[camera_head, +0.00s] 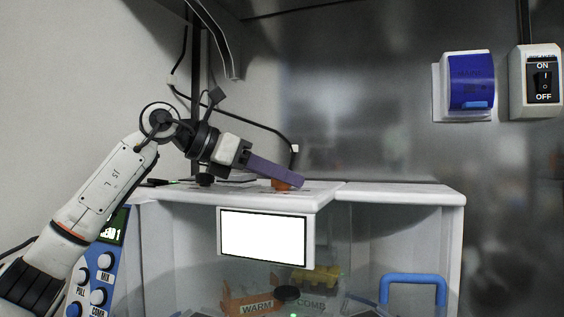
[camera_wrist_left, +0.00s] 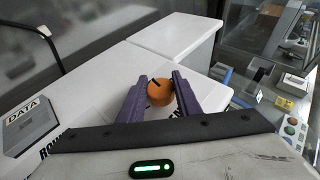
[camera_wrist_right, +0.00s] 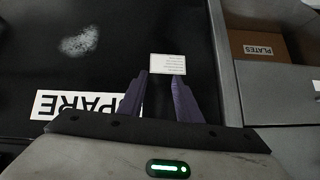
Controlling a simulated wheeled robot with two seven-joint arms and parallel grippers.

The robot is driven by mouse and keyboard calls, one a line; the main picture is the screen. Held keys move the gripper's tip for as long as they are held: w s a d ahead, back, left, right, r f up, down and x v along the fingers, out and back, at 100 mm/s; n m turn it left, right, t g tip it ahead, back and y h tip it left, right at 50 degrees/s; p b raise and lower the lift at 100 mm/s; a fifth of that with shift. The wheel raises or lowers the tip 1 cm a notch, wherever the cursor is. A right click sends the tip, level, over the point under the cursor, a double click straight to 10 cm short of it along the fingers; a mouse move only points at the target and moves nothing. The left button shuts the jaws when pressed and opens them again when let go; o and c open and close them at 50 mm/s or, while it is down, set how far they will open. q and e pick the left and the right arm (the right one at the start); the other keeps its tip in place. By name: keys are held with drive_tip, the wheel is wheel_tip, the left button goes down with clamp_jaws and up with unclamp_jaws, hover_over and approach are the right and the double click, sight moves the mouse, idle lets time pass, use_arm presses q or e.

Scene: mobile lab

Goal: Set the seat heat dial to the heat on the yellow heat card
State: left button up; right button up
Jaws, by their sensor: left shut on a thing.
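The orange seat heat dial (camera_wrist_left: 160,92) sits on the white top. A dark pointer line marks its upper face; the setting it points to is not readable. The dial also shows in the head view (camera_head: 281,186), partly behind a finger. My left gripper (camera_wrist_left: 161,80) has its purple fingers on either side of the dial and is shut on it. It reaches in from the left in the head view (camera_head: 299,182). My right gripper (camera_wrist_right: 158,76) is open and empty above a dark surface. A pale card (camera_wrist_right: 168,64) lies beyond its fingertips; its small text is unreadable. I cannot identify a yellow heat card.
A blank white panel (camera_head: 263,238) hangs on the cabinet front. A box labelled DATA (camera_wrist_left: 30,122) stands left of the dial. A blue handle (camera_head: 412,278) is below.

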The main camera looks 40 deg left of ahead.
use_arm(q)
drive_tip(key=m+g+h+p, duration=0.1)
drive_tip(key=p, duration=0.2)
drive_tip(key=r+m+g+h+p, duration=0.1)
drive_tip(key=m+g+h+p, duration=0.1)
drive_tip(key=p, duration=0.2)
drive_tip(key=shift+m, duration=0.3)
drive_tip(key=m+g+h+p, duration=0.2)
drive_tip(key=m+g+p, duration=0.2)
drive_tip(key=p, duration=0.4)
drive_tip(key=shift+f+h+p, duration=0.15)
drive_tip(key=shift+h+p, duration=0.25)
drive_tip(key=shift+f+m+g+h+p, duration=0.2)
drive_tip(key=shift+m+g+h+p, duration=0.1)
drive_tip(key=shift+m+g+p, duration=0.6)
drive_tip(key=shift+f, duration=0.1)
use_arm(e)
wheel_tip(320, 180, up, 14)
drive_tip(key=d, duration=0.1)
drive_tip(key=shift+s+d+r+h, duration=0.15)
drive_tip(key=shift+s+d+h, duration=0.15)
drive_tip(key=shift+s+d, duration=0.15)
use_arm(q)
drive_tip(key=shift+s+f+m+g, duration=0.15)
drive_tip(key=shift+m+g, duration=0.15)
drive_tip(key=shift+g, duration=0.2)
use_arm(e)
drive_tip(key=shift+r, duration=0.1)
